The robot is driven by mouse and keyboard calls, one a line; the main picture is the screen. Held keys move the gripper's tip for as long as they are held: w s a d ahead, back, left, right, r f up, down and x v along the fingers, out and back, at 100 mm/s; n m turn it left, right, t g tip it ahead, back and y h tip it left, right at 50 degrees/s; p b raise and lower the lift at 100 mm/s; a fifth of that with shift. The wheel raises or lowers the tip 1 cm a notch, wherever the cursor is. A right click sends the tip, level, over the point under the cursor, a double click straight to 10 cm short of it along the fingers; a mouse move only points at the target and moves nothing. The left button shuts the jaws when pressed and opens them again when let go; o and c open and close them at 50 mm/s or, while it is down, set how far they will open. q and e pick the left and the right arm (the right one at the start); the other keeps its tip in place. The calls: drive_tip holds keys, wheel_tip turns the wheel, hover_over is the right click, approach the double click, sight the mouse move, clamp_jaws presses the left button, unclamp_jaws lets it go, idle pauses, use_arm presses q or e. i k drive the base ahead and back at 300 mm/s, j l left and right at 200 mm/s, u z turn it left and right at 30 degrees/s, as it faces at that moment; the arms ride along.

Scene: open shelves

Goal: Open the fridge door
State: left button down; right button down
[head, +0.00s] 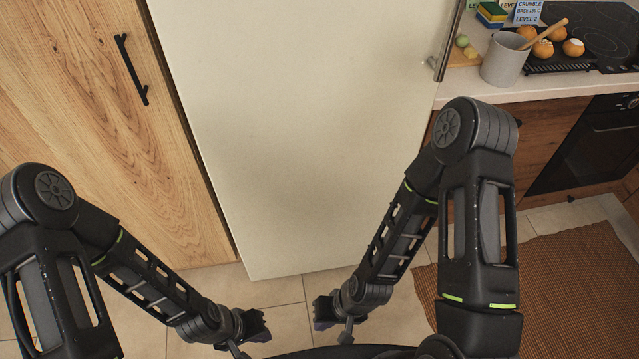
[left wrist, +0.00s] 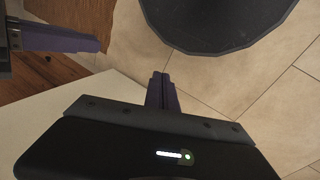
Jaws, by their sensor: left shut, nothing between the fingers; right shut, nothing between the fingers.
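The fridge door (head: 290,140) is a tall cream panel in the middle of the head view, and it looks closed. Its metal bar handle (head: 446,45) runs along the right edge near the top. My left gripper (head: 266,328) is low in front of the door, near the bottom of the view, shut and empty. Its closed fingers also show in the left wrist view (left wrist: 161,92). My right gripper (head: 318,312) is just to the right of it, also low, shut and empty. Both grippers are well below the handle and apart from it.
A wooden cabinet with a black handle (head: 131,70) stands left of the fridge. At right, a counter (head: 545,83) carries a grey pot (head: 503,62), a cooktop and food, above an oven (head: 590,145). A brown rug (head: 560,290) lies at right. Tiled floor is clear before the fridge.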

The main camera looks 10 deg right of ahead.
sight(306, 118)
drive_tip(key=j+z, duration=0.1)
drive_tip(key=z, duration=0.4)
drive_tip(key=j+z, duration=0.1)
drive_tip(key=z, duration=0.4)
drive_tip(key=k+z, duration=0.1)
drive_tip(key=z, duration=0.4)
drive_tip(key=k+j+z, duration=0.1)
drive_tip(key=z, duration=0.9)
